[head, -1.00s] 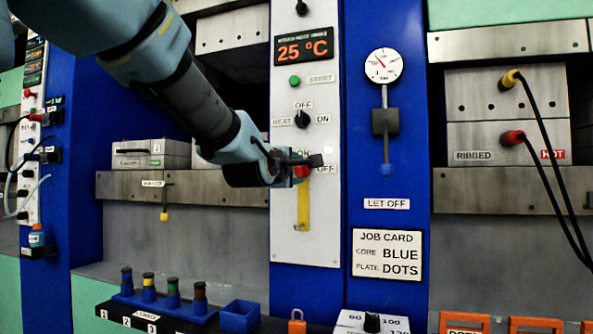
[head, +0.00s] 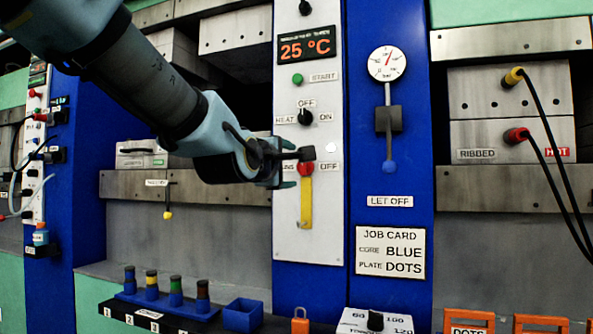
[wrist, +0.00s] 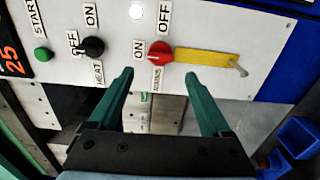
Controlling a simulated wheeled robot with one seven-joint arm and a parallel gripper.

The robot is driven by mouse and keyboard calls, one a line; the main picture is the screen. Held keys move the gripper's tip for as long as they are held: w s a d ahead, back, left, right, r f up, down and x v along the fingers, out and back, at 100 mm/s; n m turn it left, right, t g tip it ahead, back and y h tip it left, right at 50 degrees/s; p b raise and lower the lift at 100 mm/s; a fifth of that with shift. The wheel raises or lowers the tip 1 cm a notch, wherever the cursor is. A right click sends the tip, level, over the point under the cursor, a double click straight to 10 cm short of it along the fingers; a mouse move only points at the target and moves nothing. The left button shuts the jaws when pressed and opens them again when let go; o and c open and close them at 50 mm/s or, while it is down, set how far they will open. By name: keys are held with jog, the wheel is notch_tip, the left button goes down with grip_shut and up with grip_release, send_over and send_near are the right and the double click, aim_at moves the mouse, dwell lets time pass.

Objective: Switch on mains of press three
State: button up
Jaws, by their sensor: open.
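The red mains switch (head: 305,168) is a small round knob on the white control panel (head: 321,240). Labels ON and OFF sit beside it. In the wrist view the red switch (wrist: 160,53) lies just past the fingertips, between their lines. A yellow strip (head: 305,205) hangs below the switch and shows beside it in the wrist view. My gripper (head: 288,165) is at the panel, at the left of the switch, and partly covers its labels. In the wrist view my gripper (wrist: 158,76) has two green fingers apart, with nothing held. The switch's exact setting is hard to tell.
Above the switch are a black heat knob (head: 305,117), a green start button (head: 297,79) and a 25 °C display (head: 307,46). A pale round lamp (head: 331,147) sits to the upper right. A gauge (head: 387,63) and hanging lever are on the blue column.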

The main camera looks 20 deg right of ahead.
jog(key=p+v, duration=0.4)
jog(key=shift+p, duration=0.3)
dwell(0.3)
